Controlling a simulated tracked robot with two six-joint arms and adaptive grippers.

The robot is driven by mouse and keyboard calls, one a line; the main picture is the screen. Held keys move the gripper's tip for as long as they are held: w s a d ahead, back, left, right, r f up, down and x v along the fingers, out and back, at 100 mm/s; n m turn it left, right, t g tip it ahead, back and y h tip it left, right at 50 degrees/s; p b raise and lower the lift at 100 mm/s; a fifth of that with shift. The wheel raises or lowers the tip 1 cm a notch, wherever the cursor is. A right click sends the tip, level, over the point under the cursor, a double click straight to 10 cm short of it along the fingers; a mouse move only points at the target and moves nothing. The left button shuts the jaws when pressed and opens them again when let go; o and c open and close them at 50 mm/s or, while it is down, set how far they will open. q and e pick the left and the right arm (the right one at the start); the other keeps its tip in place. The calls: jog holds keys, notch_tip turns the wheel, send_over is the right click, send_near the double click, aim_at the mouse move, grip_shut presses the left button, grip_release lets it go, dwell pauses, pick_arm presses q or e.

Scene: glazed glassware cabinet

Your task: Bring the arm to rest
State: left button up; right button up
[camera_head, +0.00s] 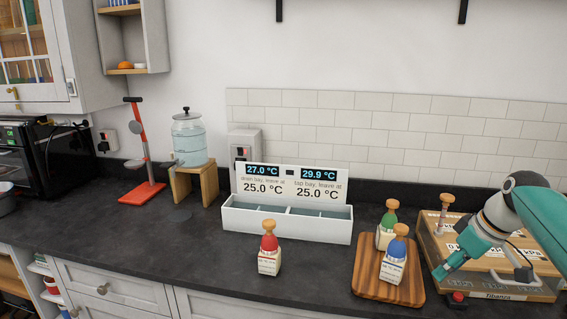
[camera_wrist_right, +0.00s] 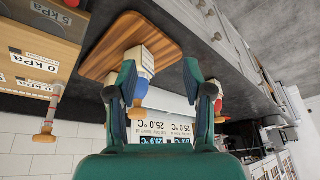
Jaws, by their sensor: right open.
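My right arm comes in from the right, and its teal gripper (camera_head: 447,268) is over the left part of the wooden box, right of the wooden board. In the right wrist view the two fingers of the gripper (camera_wrist_right: 160,75) are spread apart, with nothing seen held between them. The blue bottle (camera_head: 393,264) and the green bottle (camera_head: 385,234) stand upright on the wooden board (camera_head: 370,283). The blue bottle also shows beyond the fingers in the wrist view (camera_wrist_right: 141,62). The red bottle (camera_head: 269,253) stands upright on the counter. My left gripper is not in view.
A white two-bay station (camera_head: 290,228) with temperature displays stands behind the red bottle. The wooden box (camera_head: 495,288), with a plunger-like piece (camera_head: 444,208), lies under my right arm. A water dispenser (camera_head: 189,140) and a red stand (camera_head: 145,190) are at left. The front-left counter is clear.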

jog(key=s+a+f+m, duration=0.1)
jog(key=a+f, duration=0.3)
jog(key=f, duration=0.5)
jog(key=a+f+m+g+y, duration=0.1)
jog(key=a+f, duration=0.3)
jog(key=f, duration=0.5)
jog(key=s+a+f+m, duration=0.1)
jog(key=a+f, duration=0.3)
jog(key=f, duration=0.6)
jog(key=s+a+f+m+g, duration=0.1)
jog(key=s+a+f+m, duration=0.2)
jog(key=s+a+f, duration=0.7)
jog(key=s+a+f+m, duration=0.1)
jog(key=s+f, duration=0.1)
jog(key=s, duration=0.5)
jog(key=s+a+f, duration=0.1)
jog(key=s+f, duration=0.1)
jog(key=s, duration=0.6)
jog(key=shift+s+a+f+m+g+y, duration=0.25)
jog(key=shift+a+f+m+g+y, duration=0.05)
jog(key=shift+a+f+m+g, duration=0.1)
